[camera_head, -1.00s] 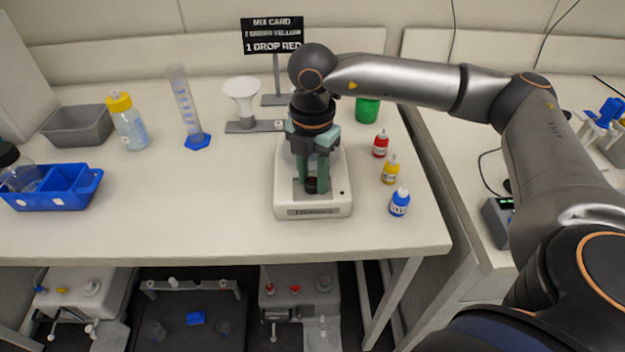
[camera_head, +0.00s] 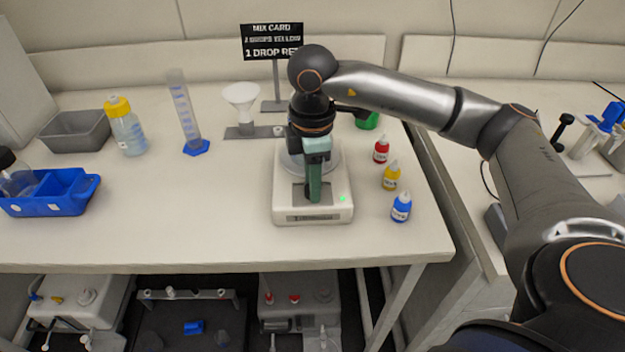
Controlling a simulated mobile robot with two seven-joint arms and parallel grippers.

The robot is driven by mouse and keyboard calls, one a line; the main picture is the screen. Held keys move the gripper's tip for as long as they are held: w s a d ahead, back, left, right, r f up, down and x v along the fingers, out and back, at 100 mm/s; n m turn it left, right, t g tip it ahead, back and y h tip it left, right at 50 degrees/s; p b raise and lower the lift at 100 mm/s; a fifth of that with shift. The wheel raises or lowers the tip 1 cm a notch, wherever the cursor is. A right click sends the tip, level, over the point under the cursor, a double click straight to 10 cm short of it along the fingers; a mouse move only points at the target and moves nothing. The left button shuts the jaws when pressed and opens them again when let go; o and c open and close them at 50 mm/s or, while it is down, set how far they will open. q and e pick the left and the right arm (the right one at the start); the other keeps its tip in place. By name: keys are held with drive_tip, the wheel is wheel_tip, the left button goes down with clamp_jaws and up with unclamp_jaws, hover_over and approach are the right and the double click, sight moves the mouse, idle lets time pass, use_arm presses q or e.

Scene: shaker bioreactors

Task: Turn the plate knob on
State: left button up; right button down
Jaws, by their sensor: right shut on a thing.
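The white stirring plate (camera_head: 283,209) stands near the front of the table. It has a grey round top, partly hidden behind my gripper, and a dark label strip on its front edge. A small green light (camera_head: 341,198) glows on its right side. My right gripper (camera_head: 314,197) points straight down over the plate's front panel, shut on the plate knob. Its green fingers are seen nearly edge-on, one in front of the other, and they hide the knob. My left gripper is not in view.
Red (camera_head: 381,150), yellow (camera_head: 391,177) and blue (camera_head: 401,208) dropper bottles stand close right of the plate. A green cup (camera_head: 367,120) is partly behind my arm. A funnel stand (camera_head: 241,105), cylinder (camera_head: 186,115) and wash bottle (camera_head: 126,128) stand to the left.

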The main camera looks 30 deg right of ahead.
drive_tip(key=shift+m, duration=0.3)
drive_tip(key=c, duration=0.5)
unclamp_jaws()
wheel_tip(320, 180, up, 13)
drive_tip(key=shift+f+p, duration=0.2)
drive_tip(key=shift+p, duration=0.55)
drive_tip(key=shift+c, duration=0.2)
